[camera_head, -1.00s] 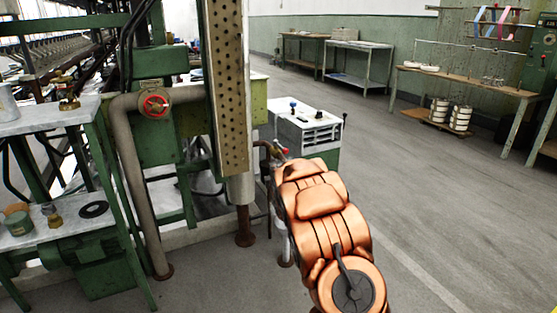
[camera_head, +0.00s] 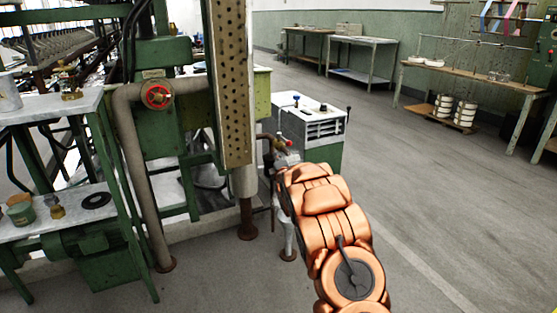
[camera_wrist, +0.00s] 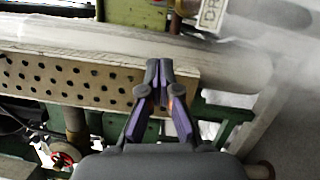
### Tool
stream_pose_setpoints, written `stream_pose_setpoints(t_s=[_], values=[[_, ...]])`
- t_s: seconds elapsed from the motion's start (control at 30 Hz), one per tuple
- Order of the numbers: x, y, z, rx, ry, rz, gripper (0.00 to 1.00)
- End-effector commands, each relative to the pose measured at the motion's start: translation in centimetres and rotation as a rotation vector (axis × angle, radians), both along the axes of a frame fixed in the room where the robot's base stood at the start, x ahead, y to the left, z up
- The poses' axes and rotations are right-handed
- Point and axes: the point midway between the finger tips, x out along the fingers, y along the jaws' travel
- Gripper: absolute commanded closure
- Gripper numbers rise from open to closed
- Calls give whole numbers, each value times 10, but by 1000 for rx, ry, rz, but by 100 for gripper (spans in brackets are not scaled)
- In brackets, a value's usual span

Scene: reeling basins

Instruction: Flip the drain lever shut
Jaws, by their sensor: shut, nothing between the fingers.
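A small red-tipped lever (camera_head: 288,142) shows in the head view beside a brown bent pipe (camera_head: 265,137), just above the far end of my copper arm. In the wrist view a white sign (camera_wrist: 211,14) with letters starting "DR" is at the top right, next to a brownish pipe fitting (camera_wrist: 180,18). The lever itself is not clear in that view. My gripper (camera_wrist: 159,66) is shut and empty, its fingertips together in front of a perforated plate. In the head view my arm hides most of the gripper. I cannot tell whether it touches anything.
A perforated tan column (camera_head: 233,85) stands left of the lever. A red handwheel (camera_head: 157,96) sits on a thick pipe farther left. A grey-and-green cabinet (camera_head: 312,125) stands behind the lever. The floor (camera_head: 430,190) to the right is clear.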

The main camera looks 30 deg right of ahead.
Motion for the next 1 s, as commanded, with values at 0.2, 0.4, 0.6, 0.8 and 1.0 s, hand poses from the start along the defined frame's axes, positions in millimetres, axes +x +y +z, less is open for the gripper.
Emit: stream_pose_setpoints(t_s=[0.2,0.4,0.6,0.8,1.0], values=[[19,-7,0,-1,-2,0,100],[35,-12,-1,1,0,0,100],[49,-17,2,-1,-3,1,100],[63,-22,0,0,0,0,100],[76,-26,2,0,1,0,100]])
